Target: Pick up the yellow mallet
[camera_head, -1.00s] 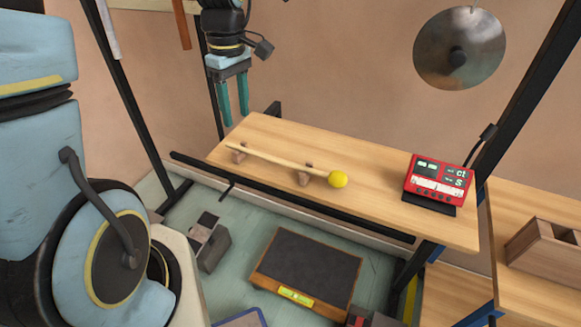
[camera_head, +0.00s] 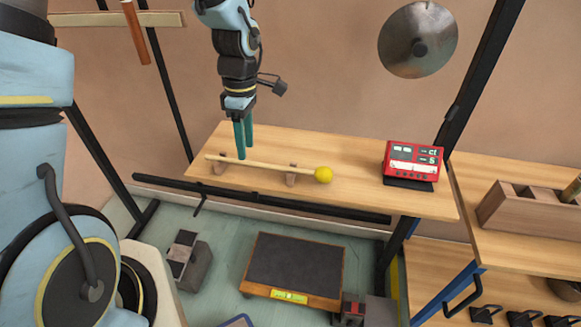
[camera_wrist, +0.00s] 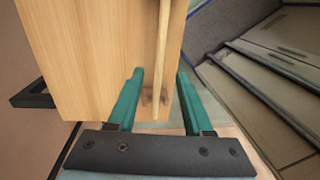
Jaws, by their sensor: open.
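The yellow mallet has a round yellow head (camera_head: 323,175) and a pale wooden handle (camera_head: 262,166). It rests level on two small wooden blocks on the wooden shelf (camera_head: 345,160), head to the right. My gripper (camera_head: 243,155) points down over the handle, left of its middle. In the wrist view my gripper (camera_wrist: 158,85) has its two green fingers apart, with the handle (camera_wrist: 163,60) and a support block (camera_wrist: 148,98) showing between them. The mallet head is not visible in the wrist view. I cannot tell if a finger touches the handle.
A red device (camera_head: 411,163) with displays stands on the shelf right of the mallet. A metal disc (camera_head: 418,40) hangs above it. A wooden box (camera_head: 535,212) sits on the right table. A dark-topped platform (camera_head: 296,262) is on the floor below. Dark frame posts flank the shelf.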

